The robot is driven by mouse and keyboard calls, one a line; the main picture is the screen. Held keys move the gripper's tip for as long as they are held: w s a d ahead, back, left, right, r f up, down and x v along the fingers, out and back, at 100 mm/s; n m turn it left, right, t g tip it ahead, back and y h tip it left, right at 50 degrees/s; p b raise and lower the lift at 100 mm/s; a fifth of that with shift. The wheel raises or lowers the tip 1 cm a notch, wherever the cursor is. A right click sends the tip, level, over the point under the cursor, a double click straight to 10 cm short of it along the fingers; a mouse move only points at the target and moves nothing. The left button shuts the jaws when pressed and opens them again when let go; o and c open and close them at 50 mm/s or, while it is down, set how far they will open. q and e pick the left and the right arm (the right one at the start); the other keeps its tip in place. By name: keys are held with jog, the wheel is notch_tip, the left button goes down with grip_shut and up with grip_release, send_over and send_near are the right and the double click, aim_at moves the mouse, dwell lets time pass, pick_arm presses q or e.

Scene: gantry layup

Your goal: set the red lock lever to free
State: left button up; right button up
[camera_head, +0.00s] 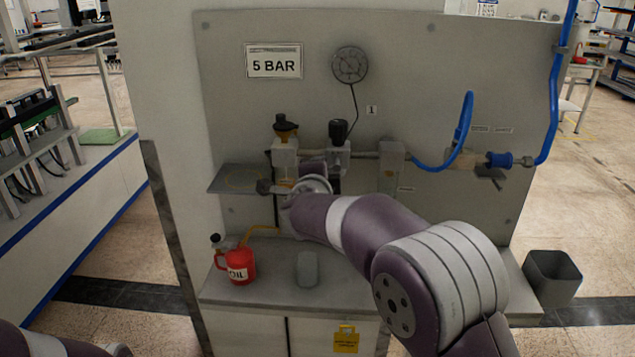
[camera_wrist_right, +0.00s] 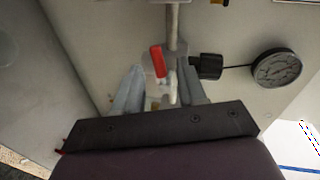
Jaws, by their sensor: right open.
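The red lock lever (camera_wrist_right: 157,60) shows in the wrist view as a short red tab beside a pale vertical pipe. It appears between the fingertips of my right gripper (camera_wrist_right: 161,67), which is open. I cannot tell how far beyond the tips it lies, and no contact is clear. In the head view my right gripper (camera_head: 267,187) is at the air-line units on the grey panel, just below the clear filter body (camera_head: 285,158). The lever cannot be made out there; my arm covers that area. My left gripper is out of view.
The panel carries a gauge (camera_head: 349,65), a black-knobbed regulator (camera_head: 338,133) and a blue hose (camera_head: 465,120). A small shelf (camera_head: 228,181) juts out left of my gripper. A red oil can (camera_head: 238,264) and a grey object (camera_head: 307,270) stand on the ledge below.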

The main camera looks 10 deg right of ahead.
jog(key=b+v, duration=0.1)
jog(key=v, duration=1)
jog(key=s+a+f+n+g+y, duration=0.45)
jog(key=a+f+n+y, duration=0.35)
jog(key=f+n, duration=0.5)
jog(key=s+d+f+n+g+h, duration=0.1)
jog(key=s+d+f+n+g, duration=0.2)
jog(key=s+d+f, duration=0.3)
jog(key=s+d+f+n+g+h, duration=0.2)
jog(key=s+d+f+n+g, duration=0.2)
jog(key=s, duration=0.9)
jog(key=d+f+g, duration=0.1)
jog(key=d+f, duration=0.2)
jog(key=d, duration=0.1)
jog(key=shift+s+d+g, duration=0.25)
jog(key=shift+d+g, duration=0.05)
jog(key=shift+g, duration=0.05)
